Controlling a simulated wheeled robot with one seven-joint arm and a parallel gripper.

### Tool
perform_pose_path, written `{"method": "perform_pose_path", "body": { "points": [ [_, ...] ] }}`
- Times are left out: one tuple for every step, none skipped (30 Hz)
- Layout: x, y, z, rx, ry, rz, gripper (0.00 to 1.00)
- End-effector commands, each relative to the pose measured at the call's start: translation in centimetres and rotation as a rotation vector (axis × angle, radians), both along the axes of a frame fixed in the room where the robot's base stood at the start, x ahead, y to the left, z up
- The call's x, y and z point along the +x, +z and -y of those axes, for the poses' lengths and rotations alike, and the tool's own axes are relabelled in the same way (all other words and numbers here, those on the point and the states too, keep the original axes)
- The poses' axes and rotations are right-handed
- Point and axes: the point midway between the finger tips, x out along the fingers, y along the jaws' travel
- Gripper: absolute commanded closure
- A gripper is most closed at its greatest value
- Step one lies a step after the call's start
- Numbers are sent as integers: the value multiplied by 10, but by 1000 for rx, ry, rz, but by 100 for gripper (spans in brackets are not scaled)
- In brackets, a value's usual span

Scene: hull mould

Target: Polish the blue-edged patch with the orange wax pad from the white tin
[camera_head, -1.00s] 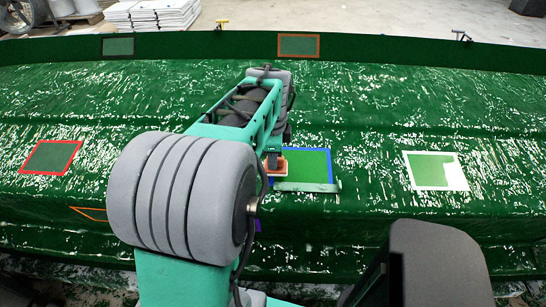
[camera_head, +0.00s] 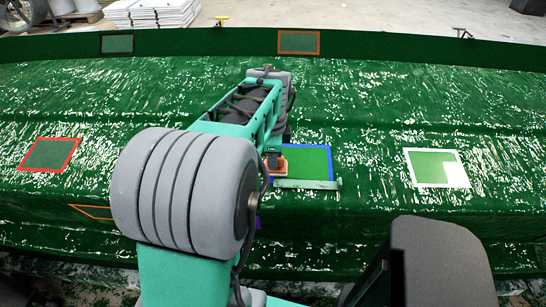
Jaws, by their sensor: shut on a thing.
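The blue-edged patch (camera_head: 314,160) lies on the green hull, just right of my arm. Its top and right blue edges show; my arm and gripper hide much of its left side. My gripper (camera_head: 272,157) is seen from behind and partly covered by my arm. It is shut on the orange pad (camera_head: 277,168), which sits at the patch's left part, seemingly against the surface. A pale green bar (camera_head: 310,184) runs along the patch's lower edge; I cannot tell what it belongs to. The white tin is not in view.
Other framed patches lie on the hull: red (camera_head: 50,155) at left, orange (camera_head: 92,212) below it, white (camera_head: 436,168) at right, black (camera_head: 117,44) and brown (camera_head: 299,43) on the far rim. Small clamps (camera_head: 221,20) stand on that rim.

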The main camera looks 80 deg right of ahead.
Motion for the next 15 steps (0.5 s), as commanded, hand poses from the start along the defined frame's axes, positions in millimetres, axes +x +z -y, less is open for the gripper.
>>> {"method": "perform_pose_path", "body": {
  "points": [
    [0, 0, 0, 0, 0, 0, 100],
    [0, 0, 0, 0, 0, 0, 100],
    [0, 0, 0, 0, 0, 0, 100],
    [0, 0, 0, 0, 0, 0, 100],
    [0, -1, 0, 0, 0, 0, 100],
    [0, -1, 0, 0, 0, 0, 100],
    [0, -1, 0, 0, 0, 0, 100],
    [0, -1, 0, 0, 0, 0, 100],
    [0, -1, 0, 0, 0, 0, 100],
    [-1, -1, 0, 0, 0, 0, 100],
    [-2, -1, 1, 0, -1, 0, 100],
    [-4, -1, 1, 0, -2, 0, 100],
    [-7, -1, 2, 1, -3, -1, 100],
    [-10, -1, 2, 1, -3, -1, 100],
    [-14, -1, 3, 1, -3, -1, 100]
  ]
}}
